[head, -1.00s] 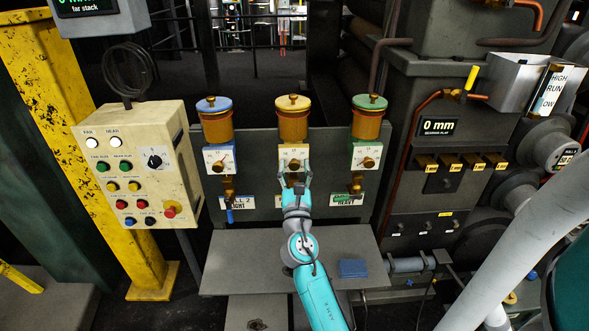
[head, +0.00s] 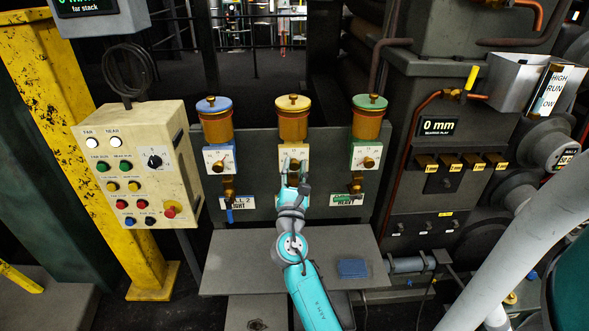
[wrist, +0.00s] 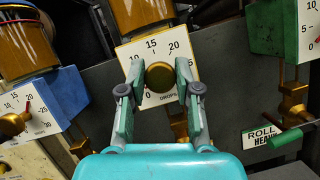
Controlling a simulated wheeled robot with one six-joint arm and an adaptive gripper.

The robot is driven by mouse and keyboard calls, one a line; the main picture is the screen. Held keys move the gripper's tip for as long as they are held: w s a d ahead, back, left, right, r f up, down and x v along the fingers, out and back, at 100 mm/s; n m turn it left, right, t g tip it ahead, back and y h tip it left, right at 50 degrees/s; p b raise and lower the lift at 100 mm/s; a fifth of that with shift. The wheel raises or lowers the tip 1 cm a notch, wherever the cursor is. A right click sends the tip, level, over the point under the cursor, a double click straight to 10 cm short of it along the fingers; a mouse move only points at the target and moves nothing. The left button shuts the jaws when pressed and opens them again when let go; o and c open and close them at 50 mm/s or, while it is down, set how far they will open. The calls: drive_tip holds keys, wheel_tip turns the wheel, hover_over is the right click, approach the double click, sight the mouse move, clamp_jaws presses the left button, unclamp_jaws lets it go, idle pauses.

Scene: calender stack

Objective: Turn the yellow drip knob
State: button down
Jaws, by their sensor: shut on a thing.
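The yellow-capped oiler (head: 292,122) is the middle one of three on the grey panel. Below its amber cup is a pale dial plate (wrist: 152,49) with a number scale. The round brass drip knob (wrist: 160,76) sits at the middle of that plate. My gripper (wrist: 160,78) has one finger on each side of the knob and is shut on it. The knob's pointer is hard to make out.
A blue-capped oiler (head: 215,122) stands to the left and a green-capped one (head: 367,120) to the right, each with its own knob. A button box (head: 140,165) is at left.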

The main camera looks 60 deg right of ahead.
drive_tip(key=m+g, duration=0.1)
drive_tip(key=m, duration=0.2)
drive_tip(key=m+g, duration=0.2)
drive_tip(key=m, duration=0.1)
drive_tip(key=shift+m+h, duration=0.3)
drive_tip(key=m+g, duration=0.1)
drive_tip(key=m, duration=0.1)
drive_tip(key=m+g, duration=0.1)
drive_tip(key=m, duration=0.2)
drive_tip(key=shift+r+m+g, duration=0.1)
drive_tip(key=shift+m+g, duration=0.2)
drive_tip(key=m+g+y, duration=0.1)
drive_tip(key=m, duration=0.2)
drive_tip(key=shift+m+y, duration=0.3)
drive_tip(key=shift+m, duration=0.1)
drive_tip(key=m, duration=0.2)
drive_tip(key=m+y, duration=0.1)
drive_tip(key=m, duration=0.1)
drive_tip(key=shift+g+y, duration=0.3)
drive_tip(key=m+y, duration=0.1)
drive_tip(key=m, duration=0.2)
drive_tip(key=m+t+y, duration=0.1)
drive_tip(key=m+y, duration=0.1)
drive_tip(key=m, duration=0.1)
drive_tip(key=m+t+y, duration=0.1)
drive_tip(key=m, duration=0.1)
drive_tip(key=shift+m, duration=0.4)
drive_tip(key=shift+m+t+y, duration=0.7)
drive_tip(key=shift+m+y, duration=0.1)
drive_tip(key=shift+m, duration=0.4)
